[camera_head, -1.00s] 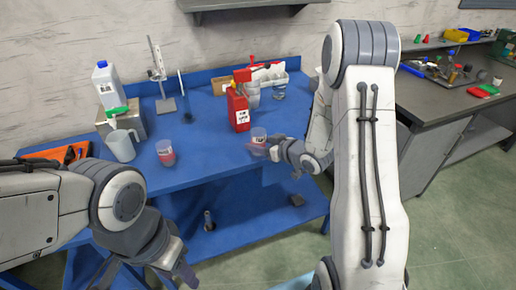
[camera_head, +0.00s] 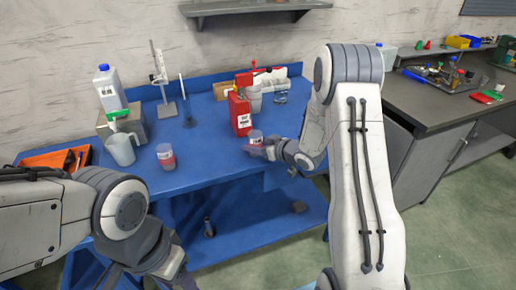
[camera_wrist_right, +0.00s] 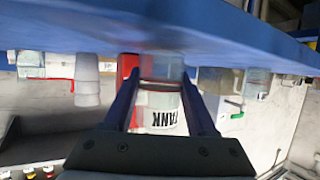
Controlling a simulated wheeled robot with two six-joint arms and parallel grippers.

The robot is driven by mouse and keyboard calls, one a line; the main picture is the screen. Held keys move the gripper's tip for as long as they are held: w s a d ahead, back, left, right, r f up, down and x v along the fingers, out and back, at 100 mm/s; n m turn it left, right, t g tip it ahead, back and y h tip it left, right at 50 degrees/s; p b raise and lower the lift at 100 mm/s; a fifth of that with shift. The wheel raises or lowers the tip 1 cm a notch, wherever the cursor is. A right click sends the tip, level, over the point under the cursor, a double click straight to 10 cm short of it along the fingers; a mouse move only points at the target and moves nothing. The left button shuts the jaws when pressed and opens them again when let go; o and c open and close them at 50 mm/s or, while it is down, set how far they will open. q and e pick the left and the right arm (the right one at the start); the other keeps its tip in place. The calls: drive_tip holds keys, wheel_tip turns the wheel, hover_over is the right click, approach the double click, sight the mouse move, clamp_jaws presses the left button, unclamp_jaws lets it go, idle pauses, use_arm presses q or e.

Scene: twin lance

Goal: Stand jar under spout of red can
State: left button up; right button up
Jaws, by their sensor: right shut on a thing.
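A red can (camera_head: 240,115) with a white label stands upright on the blue table. It also shows as a red shape in the upside-down right wrist view (camera_wrist_right: 128,68). My right gripper (camera_head: 262,150) is shut on a clear jar (camera_head: 255,136) just right of and in front of the can. I cannot tell whether the jar touches the table. The can's spout is not clear. My left gripper (camera_head: 178,276) is low at the left, partly cut off, away from the table objects.
A second jar with reddish content (camera_head: 166,157), a clear pitcher (camera_head: 121,150) and a white jug (camera_head: 110,88) stand at the left. A metal stand (camera_head: 160,80) is behind them. Cups (camera_head: 254,100) stand behind the can. The table front between the jars is clear.

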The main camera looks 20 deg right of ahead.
drive_tip(key=shift+w+a+f, duration=0.1)
drive_tip(key=shift+w, duration=1.75)
drive_tip(key=o, duration=1.4)
drive_tip(key=v, duration=1)
drive_tip(key=shift+s, duration=0.2)
